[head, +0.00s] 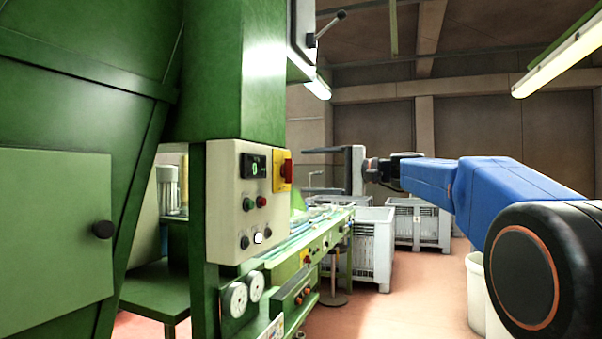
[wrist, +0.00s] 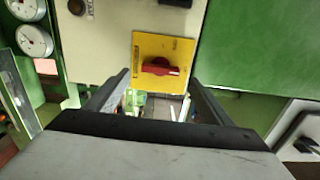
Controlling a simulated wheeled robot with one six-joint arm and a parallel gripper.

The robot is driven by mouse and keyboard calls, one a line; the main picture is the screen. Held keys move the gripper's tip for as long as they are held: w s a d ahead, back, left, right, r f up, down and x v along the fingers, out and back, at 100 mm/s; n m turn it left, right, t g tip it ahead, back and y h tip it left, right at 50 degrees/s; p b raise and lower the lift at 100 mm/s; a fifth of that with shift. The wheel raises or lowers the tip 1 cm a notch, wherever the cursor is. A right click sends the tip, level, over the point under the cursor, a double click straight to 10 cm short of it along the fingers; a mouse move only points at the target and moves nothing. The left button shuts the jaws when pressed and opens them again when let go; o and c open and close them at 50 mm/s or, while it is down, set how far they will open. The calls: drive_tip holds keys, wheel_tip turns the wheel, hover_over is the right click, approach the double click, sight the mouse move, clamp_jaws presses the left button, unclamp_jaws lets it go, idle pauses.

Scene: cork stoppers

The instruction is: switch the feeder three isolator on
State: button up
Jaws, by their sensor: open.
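A red rotary handle on a yellow plate, an isolator switch (head: 283,171), is on the right part of the pale control box. In the wrist view, the isolator (wrist: 158,67) sits ahead between the fingertips; its handle lies across the picture there, and upright in the head view. Any lettering on the plate is too small to read. My gripper (head: 309,170) is open to the right of the box, its fingers pointing left toward the plate. The open fingers also show in the wrist view (wrist: 160,76), with nothing between them; contact with the handle is not visible.
The control box (head: 226,215) also carries a small display and several buttons. Two gauges (head: 245,294) hang below it. A grey box with a black lever (head: 329,29) is above right. A green column (head: 221,80) stands behind. Grey crates (head: 372,250) stand beyond the gripper.

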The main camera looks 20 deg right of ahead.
drive_tip(key=v, duration=1.3)
drive_tip(key=shift+f, duration=0.1)
drive_tip(key=s+a+f+g+h, duration=0.15)
drive_tip(key=s+a+f, duration=0.25)
drive_tip(key=f, duration=0.4)
drive_tip(key=s+a+f+n+g+h, duration=0.1)
drive_tip(key=s+a+f+h, duration=0.3)
drive_tip(key=f, duration=0.4)
drive_tip(key=s+a+f+g+h, duration=0.1)
drive_tip(key=s+a+f+g, duration=0.1)
drive_tip(key=s+a+f, duration=0.45)
drive_tip(key=s+d+f+n+h, duration=0.3)
drive_tip(key=s+f, duration=0.6)
drive_tip(key=f, duration=0.4)
drive_tip(key=s+d+f+n+g+h, duration=0.1)
drive_tip(key=s+d+f+n+h, duration=0.2)
drive_tip(key=s+f, duration=0.7)
wheel_tip(320, 180, down, 4)
drive_tip(key=shift+d+f+h, duration=0.2)
drive_tip(key=shift+d+h, duration=0.45)
drive_tip(key=shift+h, duration=0.4)
